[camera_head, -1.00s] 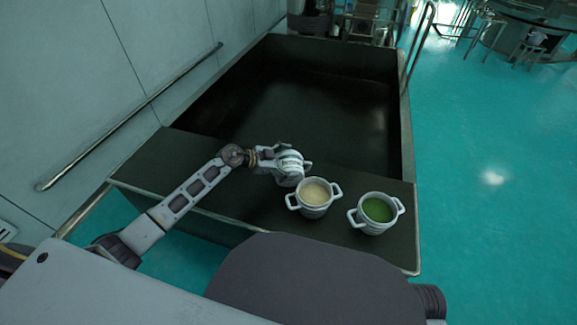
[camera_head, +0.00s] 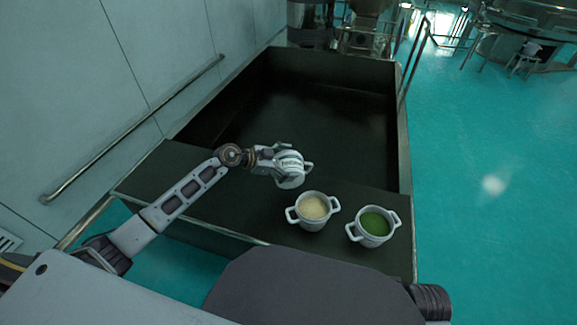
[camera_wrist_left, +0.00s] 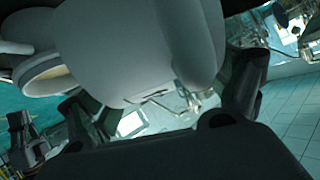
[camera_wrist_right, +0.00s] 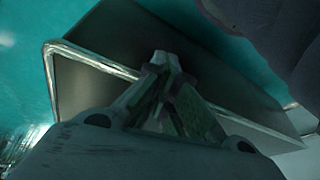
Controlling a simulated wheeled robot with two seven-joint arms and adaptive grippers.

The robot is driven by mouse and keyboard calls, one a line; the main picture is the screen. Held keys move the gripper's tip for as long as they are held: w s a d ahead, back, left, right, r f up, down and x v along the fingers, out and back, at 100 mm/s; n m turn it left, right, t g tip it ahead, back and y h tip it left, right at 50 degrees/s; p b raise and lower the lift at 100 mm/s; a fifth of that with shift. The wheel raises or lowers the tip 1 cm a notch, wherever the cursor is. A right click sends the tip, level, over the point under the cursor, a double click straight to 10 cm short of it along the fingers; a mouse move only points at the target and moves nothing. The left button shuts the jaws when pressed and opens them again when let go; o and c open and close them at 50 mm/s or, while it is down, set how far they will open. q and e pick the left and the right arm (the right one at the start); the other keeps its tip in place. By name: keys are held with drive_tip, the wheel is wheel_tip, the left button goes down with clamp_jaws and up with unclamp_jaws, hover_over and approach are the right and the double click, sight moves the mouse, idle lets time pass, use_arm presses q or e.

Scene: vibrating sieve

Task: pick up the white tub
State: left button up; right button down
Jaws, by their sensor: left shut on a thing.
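My left gripper (camera_head: 286,165) is shut on the white tub (camera_head: 291,180), over the dark front ledge in the head view. In the left wrist view the white tub (camera_wrist_left: 150,45) fills the upper middle, with dark fingers on both sides of it. Its contents are hidden. A white pot with beige contents (camera_head: 313,208) stands to its lower right, and a white pot with green contents (camera_head: 374,226) stands further right. My right gripper (camera_wrist_right: 165,65) shows in the right wrist view with its fingertips together and nothing seen between them.
A large dark open bin (camera_head: 320,120) lies behind the ledge (camera_head: 215,205). A grey wall with a handrail (camera_head: 130,135) runs along the left. Teal floor (camera_head: 480,230) is open on the right.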

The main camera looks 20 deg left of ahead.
use_arm(q)
wheel_tip(320, 180, up, 21)
drive_tip(key=p, duration=0.6)
drive_tip(key=shift+f+p, duration=0.15)
drive_tip(key=shift+p, duration=0.25)
use_arm(e)
wheel_tip(320, 180, down, 12)
drive_tip(key=s+d+g+h, duration=0.1)
drive_tip(key=d, duration=0.1)
drive_tip(key=shift+s+d+g, duration=0.15)
drive_tip(key=shift+d+g, duration=0.05)
drive_tip(key=shift+g, duration=0.1)
use_arm(q)
drive_tip(key=shift+s+f, duration=0.1)
drive_tip(key=shift+f, duration=0.05)
